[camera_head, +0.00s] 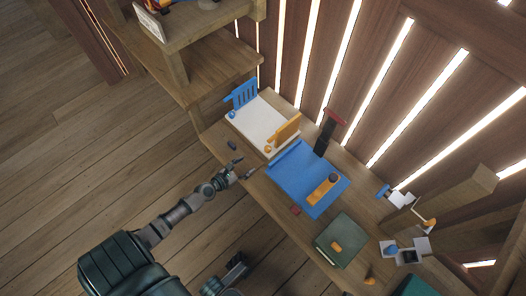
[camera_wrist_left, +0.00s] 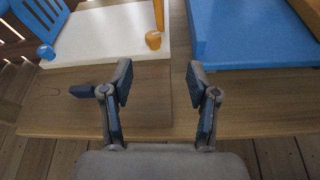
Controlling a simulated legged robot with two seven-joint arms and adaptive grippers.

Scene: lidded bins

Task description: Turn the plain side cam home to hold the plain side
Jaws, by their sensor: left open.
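A white board (camera_head: 262,126) lies on the bench, with a blue slatted side (camera_head: 241,95) standing at its left end and an orange side (camera_head: 286,130) at its right end. A round orange knob, seemingly the plain side cam (camera_head: 268,149), sits on the board's front edge by the orange side; it also shows in the left wrist view (camera_wrist_left: 153,40). A blue knob (camera_head: 232,114) sits by the slatted side. My left gripper (camera_head: 246,167) is open and empty, just in front of the orange knob and apart from it. A dark part (camera_head: 236,270), perhaps my right gripper, shows low down, too unclear to read.
A blue tray (camera_head: 290,195) holding an orange piece (camera_head: 322,190) lies right of the board. A small dark block (camera_head: 232,146) lies on the bench's front strip. A dark upright with a red top (camera_head: 328,130) stands behind. A green box (camera_head: 341,238) is further right.

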